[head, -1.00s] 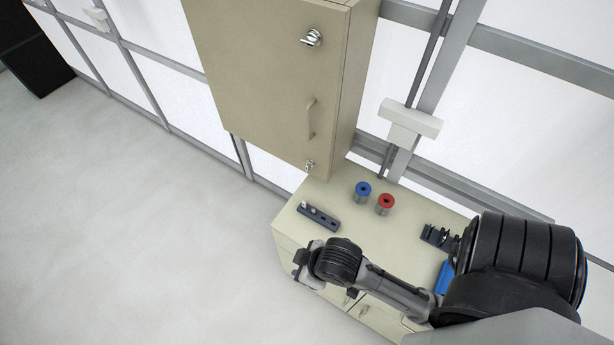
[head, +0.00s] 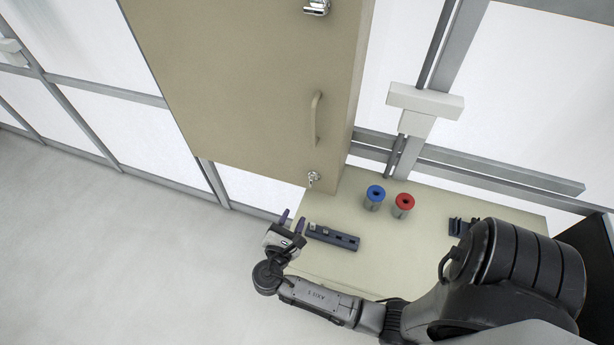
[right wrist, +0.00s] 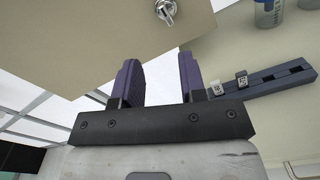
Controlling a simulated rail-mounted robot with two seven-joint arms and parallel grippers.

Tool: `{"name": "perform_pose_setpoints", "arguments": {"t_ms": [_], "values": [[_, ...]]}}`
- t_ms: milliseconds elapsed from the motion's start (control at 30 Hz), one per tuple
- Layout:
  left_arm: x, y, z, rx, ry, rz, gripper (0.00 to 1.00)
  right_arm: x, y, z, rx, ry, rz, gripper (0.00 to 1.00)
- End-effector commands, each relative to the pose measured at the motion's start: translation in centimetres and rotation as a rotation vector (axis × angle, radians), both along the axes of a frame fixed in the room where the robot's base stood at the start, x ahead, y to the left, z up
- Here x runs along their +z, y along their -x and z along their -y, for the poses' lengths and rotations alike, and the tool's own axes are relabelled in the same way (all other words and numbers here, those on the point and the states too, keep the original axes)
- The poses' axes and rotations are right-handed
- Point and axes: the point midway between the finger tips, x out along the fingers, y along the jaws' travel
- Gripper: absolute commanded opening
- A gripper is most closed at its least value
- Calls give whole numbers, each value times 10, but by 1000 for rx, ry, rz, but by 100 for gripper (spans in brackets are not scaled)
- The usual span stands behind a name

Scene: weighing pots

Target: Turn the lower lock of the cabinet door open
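The beige cabinet door (head: 250,85) hangs at the upper middle of the head view and looks closed. Its lower lock (head: 313,177), a small silver lock with a key in it, sits near the door's lower right corner. The lock also shows at the top of the right wrist view (right wrist: 166,10). My right gripper (head: 293,220) is below and a little left of the lock, apart from it. In the right wrist view its two purple fingers (right wrist: 160,75) stand apart with nothing between them. My left gripper is not in view.
The upper lock (head: 317,7) and the curved handle (head: 316,118) are on the same door. Below, a beige counter (head: 400,262) carries a dark rack (head: 333,237), a blue-topped pot (head: 374,198) and a red-topped pot (head: 402,206). Open floor lies to the left.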

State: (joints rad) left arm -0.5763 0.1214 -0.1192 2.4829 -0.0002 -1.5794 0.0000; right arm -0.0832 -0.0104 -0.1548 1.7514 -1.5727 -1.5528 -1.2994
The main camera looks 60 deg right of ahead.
Motion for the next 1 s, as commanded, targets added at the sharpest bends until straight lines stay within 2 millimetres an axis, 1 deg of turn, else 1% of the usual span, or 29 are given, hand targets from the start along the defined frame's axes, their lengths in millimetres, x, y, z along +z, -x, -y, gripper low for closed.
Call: {"name": "perform_pose_setpoints", "arguments": {"t_ms": [100,200,367,467,567,800,1000], "values": [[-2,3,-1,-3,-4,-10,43,4,1,0,0,54,-169,38],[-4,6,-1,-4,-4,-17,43,4,0,0,2,69,-270,38],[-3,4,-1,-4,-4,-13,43,4,0,3,3,82,-352,38],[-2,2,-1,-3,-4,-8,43,4,-1,11,2,87,-367,38],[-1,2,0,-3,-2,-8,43,4,-4,25,2,87,-367,38],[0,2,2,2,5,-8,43,4,-12,70,3,87,-365,38],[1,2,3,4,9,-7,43,4,-17,103,4,86,-365,38]]}}
